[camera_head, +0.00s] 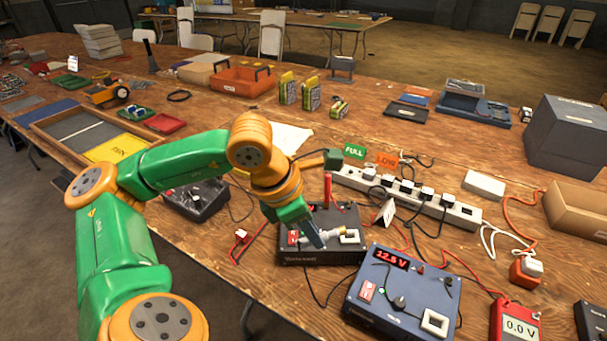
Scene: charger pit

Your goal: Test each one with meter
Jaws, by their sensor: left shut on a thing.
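My left gripper (316,236) reaches in from the left and points down over the dark box (300,258) with a red label. It is shut on a small pale piece (337,233), mostly hidden by the fingers; I cannot tell if the piece touches the box. A blue box meter (425,300) reading 12.5 V stands just to the right, with a knob and a white square frame on top. My right gripper is not in view.
A white power strip (440,207) with several black plugs runs behind the boxes, near green FULL (354,152) and orange LOW (387,160) signs. Red and black cables cross the table. A wooden tray (50,125) lies left; a cardboard box (575,212) and grey case (565,135) stand right.

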